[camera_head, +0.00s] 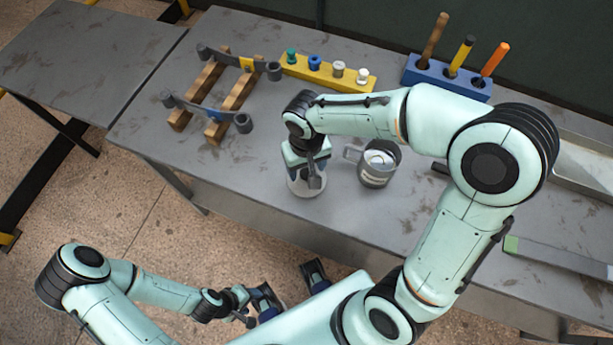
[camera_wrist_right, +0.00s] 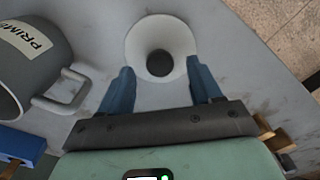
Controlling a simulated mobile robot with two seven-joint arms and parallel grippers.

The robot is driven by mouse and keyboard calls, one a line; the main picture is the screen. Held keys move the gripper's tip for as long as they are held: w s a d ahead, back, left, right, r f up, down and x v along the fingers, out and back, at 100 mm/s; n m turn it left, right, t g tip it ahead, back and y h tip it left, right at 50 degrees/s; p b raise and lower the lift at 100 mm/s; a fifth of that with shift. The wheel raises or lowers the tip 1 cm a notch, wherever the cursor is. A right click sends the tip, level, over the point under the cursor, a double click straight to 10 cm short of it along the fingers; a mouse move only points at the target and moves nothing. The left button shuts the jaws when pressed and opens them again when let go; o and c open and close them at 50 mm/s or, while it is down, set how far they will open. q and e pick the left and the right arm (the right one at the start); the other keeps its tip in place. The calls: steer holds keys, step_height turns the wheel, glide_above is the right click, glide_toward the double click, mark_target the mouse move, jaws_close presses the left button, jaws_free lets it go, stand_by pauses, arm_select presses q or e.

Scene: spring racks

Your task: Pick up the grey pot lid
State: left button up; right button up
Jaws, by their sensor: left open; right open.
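The pot lid (camera_wrist_right: 143,38) is a pale grey round disc with a dark knob (camera_wrist_right: 160,63) in its middle. It lies on the grey table near the front edge. In the head view its pale edge (camera_head: 303,191) shows under my right gripper, which hides most of it. My right gripper (camera_wrist_right: 162,84) is open and points down above the lid; in the wrist view its blue fingers are apart, either side of the near part of the lid. The height gap cannot be told. My left gripper (camera_head: 291,288) is open and empty, low in front of the table.
A grey pot (camera_head: 376,179) with a handle and a white label stands right of the lid. Behind are wooden racks (camera_head: 200,92), a yellow block with several knobs (camera_head: 325,75) and a blue block with handled tools (camera_head: 445,77). The table left of the lid is clear.

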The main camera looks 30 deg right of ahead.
mark_target(306, 172)
step_height(306, 172, down, 3)
steer(key=shift+f, duration=0.2)
steer(key=c, duration=1.1)
arm_select(q)
steer(key=shift+f, duration=0.2)
arm_select(e)
steer(key=shift+r, duration=0.15)
